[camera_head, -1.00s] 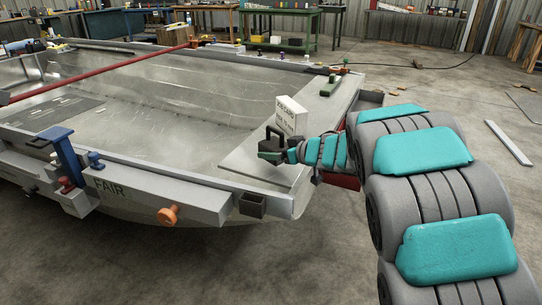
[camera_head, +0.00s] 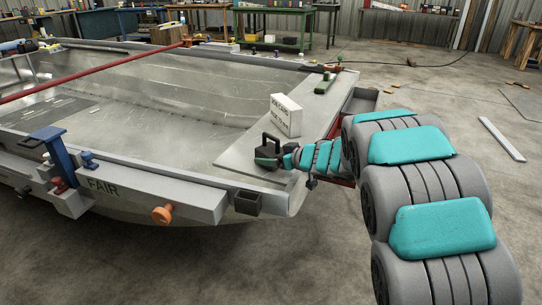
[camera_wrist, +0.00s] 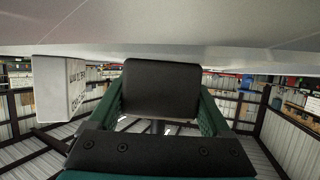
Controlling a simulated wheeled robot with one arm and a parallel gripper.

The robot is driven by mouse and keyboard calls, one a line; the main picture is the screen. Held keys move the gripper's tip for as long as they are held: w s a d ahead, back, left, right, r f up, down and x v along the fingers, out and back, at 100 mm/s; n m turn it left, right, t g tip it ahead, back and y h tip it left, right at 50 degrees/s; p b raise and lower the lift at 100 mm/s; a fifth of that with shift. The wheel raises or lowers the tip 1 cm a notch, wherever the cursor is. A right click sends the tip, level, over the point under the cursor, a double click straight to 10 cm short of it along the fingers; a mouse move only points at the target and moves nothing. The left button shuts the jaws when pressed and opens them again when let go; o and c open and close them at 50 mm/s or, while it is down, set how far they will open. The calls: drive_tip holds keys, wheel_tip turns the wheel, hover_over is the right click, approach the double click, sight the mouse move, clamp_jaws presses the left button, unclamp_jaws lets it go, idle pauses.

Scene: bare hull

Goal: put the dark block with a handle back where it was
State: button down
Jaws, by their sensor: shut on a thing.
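The dark block with a handle (camera_head: 270,147) is at the near right corner of the hull, over the pale flat plate (camera_head: 238,159). My gripper (camera_head: 268,162) reaches in from the right and is shut on it. In the wrist view the block (camera_wrist: 162,90) sits between the two green fingers (camera_wrist: 162,112). The wrist view looks upside down, with the plate across the top. The block is at or very close to the plate; I cannot tell whether it touches.
A white lettered box (camera_head: 286,115) stands on the plate just behind the block. An open dark square bracket (camera_head: 248,203) is on the near edge. A blue clamp (camera_head: 52,155) and an orange knob (camera_head: 162,214) are to the left.

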unclamp_jaws()
drive_tip(key=shift+r, duration=0.1)
